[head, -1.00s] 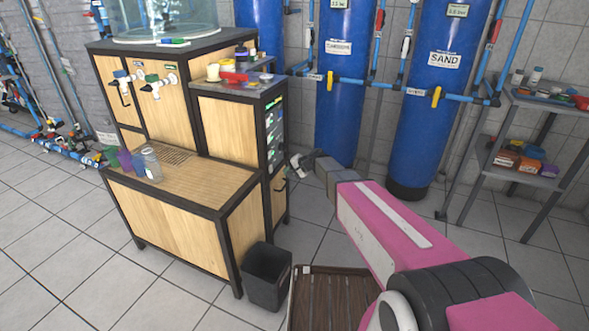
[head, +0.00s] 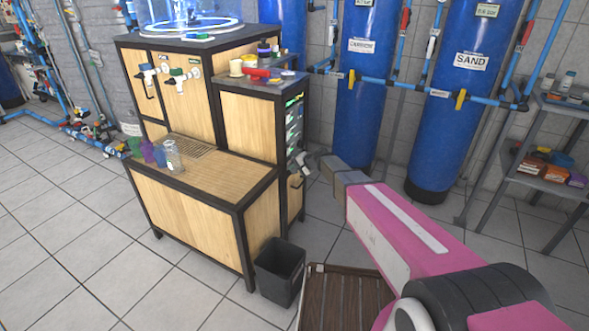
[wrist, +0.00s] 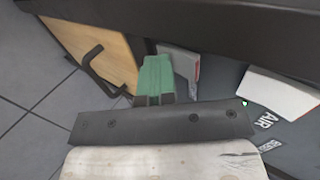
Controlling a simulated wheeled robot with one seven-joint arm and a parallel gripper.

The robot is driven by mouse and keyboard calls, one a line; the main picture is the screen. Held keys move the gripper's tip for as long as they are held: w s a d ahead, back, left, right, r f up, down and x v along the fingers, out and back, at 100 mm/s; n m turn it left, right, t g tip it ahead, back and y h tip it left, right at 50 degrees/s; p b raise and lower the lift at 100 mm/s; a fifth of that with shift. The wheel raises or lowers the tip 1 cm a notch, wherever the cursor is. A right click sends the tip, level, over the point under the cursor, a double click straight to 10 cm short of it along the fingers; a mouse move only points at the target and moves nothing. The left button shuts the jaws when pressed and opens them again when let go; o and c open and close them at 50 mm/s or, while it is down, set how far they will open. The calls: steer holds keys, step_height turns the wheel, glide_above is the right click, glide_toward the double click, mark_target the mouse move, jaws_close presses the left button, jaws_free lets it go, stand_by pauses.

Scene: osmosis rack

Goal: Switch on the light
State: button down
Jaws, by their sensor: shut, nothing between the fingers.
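The light appears as a glowing blue-white ring in the clear tank (head: 195,18) on top of the wooden cabinet (head: 240,125); it is lit. A dark switch panel (head: 294,125) runs down the cabinet's narrow right side. My gripper (head: 305,162) is at the lower part of this panel. In the wrist view its green fingertips (wrist: 154,76) are shut and empty, close to a white switch (wrist: 180,64) with a red edge; contact cannot be told. Another white switch (wrist: 281,91) sits right of it, near the word AIR and a small green lamp (wrist: 244,103).
A black handle (wrist: 95,68) juts from a wooden door left of the fingers. A dark ledge (wrist: 220,20) crosses above them. A black bin (head: 279,271) and a slatted wooden piece (head: 345,298) stand below my arm. Blue tanks (head: 440,125) and a shelf (head: 545,185) stand right.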

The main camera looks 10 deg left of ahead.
steer(key=shift+r, duration=0.15)
steer(key=shift+r, duration=0.7)
steer(key=d+f+v, duration=0.1)
steer(key=v, duration=1.2)
steer(key=shift+s+d, duration=0.2)
steer(key=shift+s, duration=0.05)
steer(key=shift+f, duration=0.45)
